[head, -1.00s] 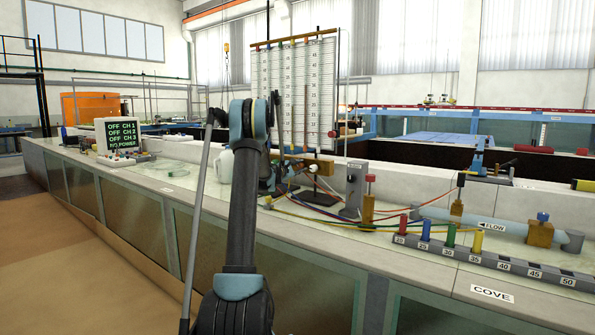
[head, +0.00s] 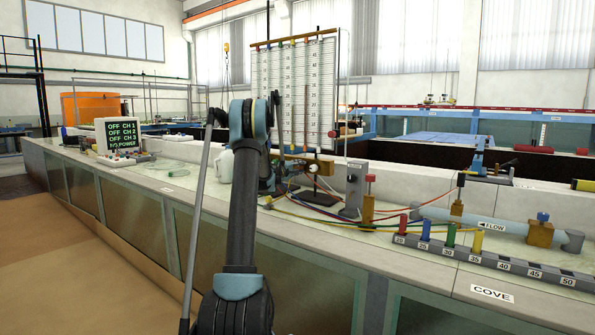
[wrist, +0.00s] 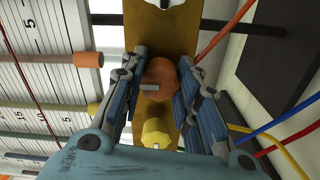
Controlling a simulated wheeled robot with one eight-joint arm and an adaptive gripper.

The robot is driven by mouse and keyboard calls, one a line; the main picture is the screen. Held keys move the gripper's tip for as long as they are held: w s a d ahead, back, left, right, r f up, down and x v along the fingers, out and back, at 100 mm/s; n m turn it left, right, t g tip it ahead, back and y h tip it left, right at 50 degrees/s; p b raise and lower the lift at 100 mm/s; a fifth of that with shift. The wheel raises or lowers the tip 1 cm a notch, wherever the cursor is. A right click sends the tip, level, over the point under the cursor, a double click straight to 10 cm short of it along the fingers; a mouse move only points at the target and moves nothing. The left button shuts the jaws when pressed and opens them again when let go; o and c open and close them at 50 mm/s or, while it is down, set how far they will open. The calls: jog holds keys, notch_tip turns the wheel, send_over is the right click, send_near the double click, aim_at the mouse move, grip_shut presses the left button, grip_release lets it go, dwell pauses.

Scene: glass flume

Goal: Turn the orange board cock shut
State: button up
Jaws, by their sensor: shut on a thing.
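The orange board cock (wrist: 161,76) is a round knob on a brown wooden bar (wrist: 163,30) in the wrist view. A short pale mark shows across its face. My gripper (wrist: 165,68) is shut on it, with one finger on each side. A yellow cock (wrist: 156,133) sits just below it on the same bar, close to the fingers. The tall white scale board (head: 296,90) stands on the flume top in the head view. There, my arm hides the orange cock and most of my gripper.
Red, blue and yellow tubes (wrist: 283,151) run at the right of the wrist view. In the head view, a grey manifold (head: 470,257) with coloured valves and a display (head: 122,132) stand on the flume top. A white jug (head: 223,167) stands left of my arm.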

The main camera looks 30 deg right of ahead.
jog(key=shift+s+f, duration=0.2)
dwell(0.3)
jog(key=o, duration=1)
jog(key=shift+o, duration=0.5)
jog(key=shift+w+f, duration=0.1)
jog(key=shift+d, duration=0.1)
